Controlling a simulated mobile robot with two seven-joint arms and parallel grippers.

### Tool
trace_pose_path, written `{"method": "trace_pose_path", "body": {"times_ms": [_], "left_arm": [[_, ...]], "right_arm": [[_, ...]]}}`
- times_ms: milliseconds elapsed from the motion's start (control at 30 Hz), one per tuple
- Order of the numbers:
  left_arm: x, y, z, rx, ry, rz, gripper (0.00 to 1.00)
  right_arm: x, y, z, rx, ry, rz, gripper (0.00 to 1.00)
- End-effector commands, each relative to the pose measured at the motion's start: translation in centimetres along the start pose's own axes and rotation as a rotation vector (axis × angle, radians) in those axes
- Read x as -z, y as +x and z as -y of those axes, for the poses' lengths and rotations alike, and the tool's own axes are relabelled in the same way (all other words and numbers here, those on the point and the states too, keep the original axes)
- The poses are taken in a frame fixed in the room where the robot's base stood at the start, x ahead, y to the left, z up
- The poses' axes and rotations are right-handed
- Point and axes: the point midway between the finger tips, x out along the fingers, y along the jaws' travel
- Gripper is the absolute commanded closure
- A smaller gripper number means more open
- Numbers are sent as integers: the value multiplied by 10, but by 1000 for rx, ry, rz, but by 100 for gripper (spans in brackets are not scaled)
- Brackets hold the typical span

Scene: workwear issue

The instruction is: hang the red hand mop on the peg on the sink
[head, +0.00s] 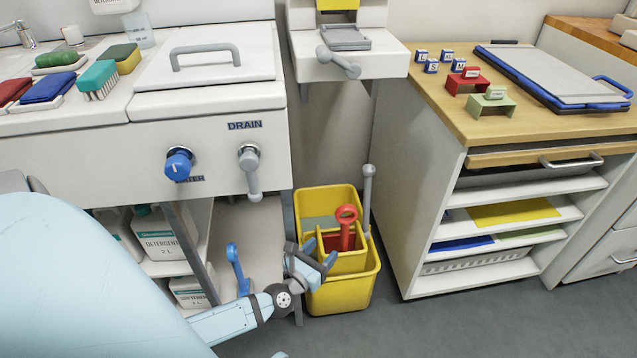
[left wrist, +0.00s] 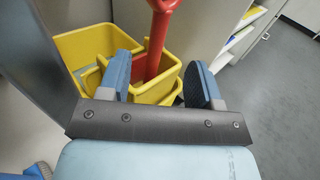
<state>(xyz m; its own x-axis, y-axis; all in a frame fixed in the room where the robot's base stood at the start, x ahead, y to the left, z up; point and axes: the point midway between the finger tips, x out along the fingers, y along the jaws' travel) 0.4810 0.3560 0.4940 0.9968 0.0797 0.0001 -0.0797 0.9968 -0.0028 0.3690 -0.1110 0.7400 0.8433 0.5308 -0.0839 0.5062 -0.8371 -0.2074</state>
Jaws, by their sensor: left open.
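The red hand mop (head: 346,225) stands in the yellow bucket (head: 342,299), its ringed handle upward and its lower end hidden inside. My left gripper (head: 318,260) is open at the bucket's near left side, close to the handle. In the left wrist view the red handle (left wrist: 157,40) shows between the open fingers (left wrist: 160,82), beyond them; I see no contact. The sink (head: 80,150) is the white unit on the left with a blue WATER knob (head: 178,165) and a grey DRAIN lever (head: 249,170). I cannot make out a peg clearly. My right gripper is not in view.
A blue ringed handle (head: 236,265) is upright beside the sink's leg, left of my gripper. A grey handle (head: 367,200) rises behind the bucket. Detergent bottles (head: 157,235) stand under the sink. A wooden-topped cabinet (head: 440,110) is right. Floor in front of it is clear.

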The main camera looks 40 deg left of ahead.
Motion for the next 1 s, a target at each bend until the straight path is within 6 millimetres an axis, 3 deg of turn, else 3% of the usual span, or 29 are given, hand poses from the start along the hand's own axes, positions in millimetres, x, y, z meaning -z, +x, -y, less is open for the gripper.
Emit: {"method": "trace_pose_path", "body": {"times_ms": [300,500,700,1000], "left_arm": [[0,65,0,-1,0,4,42],[1,96,0,0,1,1,42],[0,110,0,1,2,0,42],[0,112,0,1,3,0,42]], "right_arm": [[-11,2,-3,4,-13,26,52],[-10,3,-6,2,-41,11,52],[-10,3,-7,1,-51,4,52],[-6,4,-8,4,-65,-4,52]]}}
